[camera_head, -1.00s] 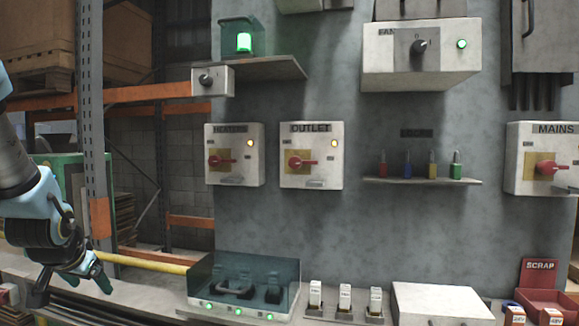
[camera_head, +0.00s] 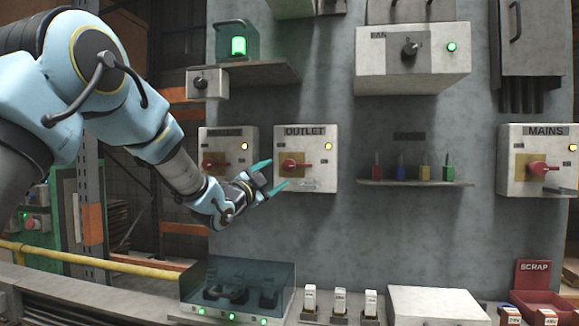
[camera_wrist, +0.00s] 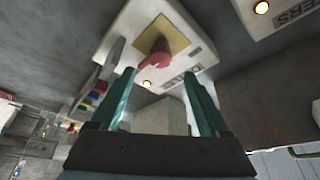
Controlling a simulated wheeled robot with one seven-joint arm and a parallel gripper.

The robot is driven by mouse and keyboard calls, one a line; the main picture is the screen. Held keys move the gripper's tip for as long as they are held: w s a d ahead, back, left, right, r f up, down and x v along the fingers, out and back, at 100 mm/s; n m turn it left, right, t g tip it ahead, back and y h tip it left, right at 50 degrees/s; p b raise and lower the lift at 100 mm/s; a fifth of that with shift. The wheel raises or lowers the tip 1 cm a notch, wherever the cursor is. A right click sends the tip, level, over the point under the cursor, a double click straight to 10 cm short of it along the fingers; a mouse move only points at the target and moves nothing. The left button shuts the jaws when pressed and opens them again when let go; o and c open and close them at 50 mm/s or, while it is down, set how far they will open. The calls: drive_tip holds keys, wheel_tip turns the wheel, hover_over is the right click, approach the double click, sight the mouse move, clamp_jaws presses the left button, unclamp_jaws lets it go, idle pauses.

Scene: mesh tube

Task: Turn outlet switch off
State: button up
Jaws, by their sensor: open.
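The outlet box (camera_head: 318,178) is a white box on the grey wall panel, labelled OUTLET. A small amber light (camera_head: 328,146) is lit on the box. My gripper (camera_head: 277,174) is open and empty, its teal fingers pointing at the box near the red switch. In the wrist view the red switch (camera_wrist: 157,54) shows beyond and between the open fingers, and the box is seen rotated. I cannot tell whether a fingertip touches the box.
The heaters box (camera_head: 245,165) is just left, partly behind my wrist. A shelf with several coloured locks (camera_head: 415,183) is to the right, and the mains box (camera_head: 508,160) is farther right. A teal-covered unit (camera_head: 237,290) stands below on the bench.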

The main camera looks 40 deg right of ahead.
sight(287, 167)
drive_tip(key=p+x, duration=0.3)
drive_tip(key=x, duration=0.6)
drive_tip(key=shift+d+p, duration=0.2)
drive_tip(key=shift+p, duration=0.2)
clamp_jaws()
